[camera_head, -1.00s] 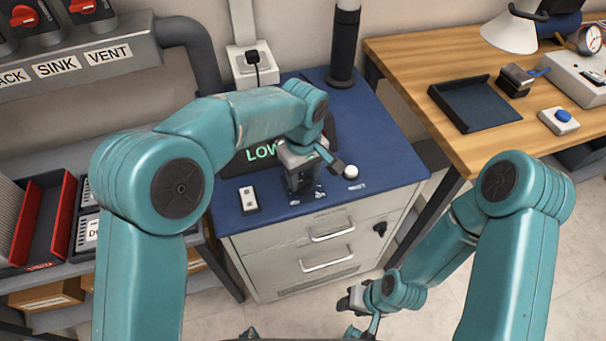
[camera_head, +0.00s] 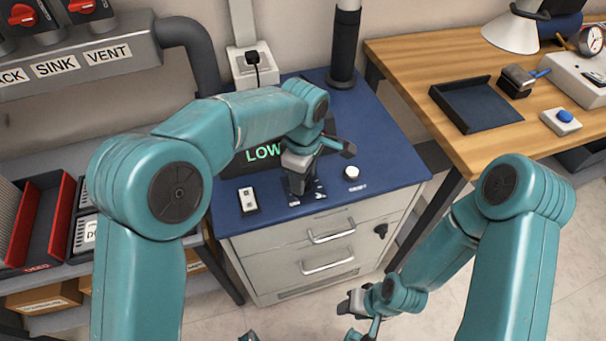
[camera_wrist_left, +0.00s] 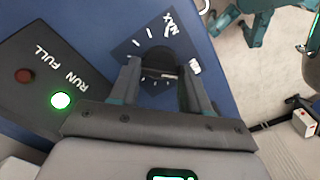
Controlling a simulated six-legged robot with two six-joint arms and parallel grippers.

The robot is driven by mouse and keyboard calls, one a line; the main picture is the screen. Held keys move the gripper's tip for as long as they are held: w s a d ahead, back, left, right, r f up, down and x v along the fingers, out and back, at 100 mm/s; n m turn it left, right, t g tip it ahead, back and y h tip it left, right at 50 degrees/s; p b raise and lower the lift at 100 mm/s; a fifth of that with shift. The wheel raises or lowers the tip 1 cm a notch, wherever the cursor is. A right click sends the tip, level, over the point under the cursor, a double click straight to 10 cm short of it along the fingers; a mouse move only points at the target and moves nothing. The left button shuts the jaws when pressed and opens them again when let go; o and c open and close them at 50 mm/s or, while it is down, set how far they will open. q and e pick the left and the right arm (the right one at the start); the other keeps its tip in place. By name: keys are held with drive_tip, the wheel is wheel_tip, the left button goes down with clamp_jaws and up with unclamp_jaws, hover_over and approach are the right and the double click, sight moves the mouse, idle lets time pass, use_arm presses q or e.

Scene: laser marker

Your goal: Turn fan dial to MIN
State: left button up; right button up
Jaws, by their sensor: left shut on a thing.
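The fan dial (camera_wrist_left: 158,62) is a dark round knob on the blue console top (camera_head: 385,140). In the left wrist view it sits between the fingers of my left gripper (camera_wrist_left: 163,82), which is shut on it. White tick marks ring the dial, with MAX (camera_wrist_left: 169,24) and MIN (camera_wrist_left: 194,67) lettering. I cannot make out which mark the dial points at. In the head view my left gripper (camera_head: 299,183) points down at the console and hides most of the dial. My right gripper (camera_head: 353,302) hangs low in front of the drawers, away from the dial; its jaws are unclear.
A dark display (camera_head: 262,153) reading LOW stands behind the dial. A white switch (camera_head: 248,200) lies left of it and a white round button (camera_head: 351,173) right of it. A lit green lamp (camera_wrist_left: 61,100) and an unlit red one (camera_wrist_left: 25,75) show in the wrist view.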

idle(0.3)
use_arm(q)
drive_tip(key=o, duration=1.1)
drive_tip(key=shift+c, duration=0.2)
drive_tip(key=shift+r, duration=0.1)
wheel_tip(320, 180, up, 16)
drive_tip(key=p, duration=0.2)
drive_tip(key=shift+p, duration=0.4)
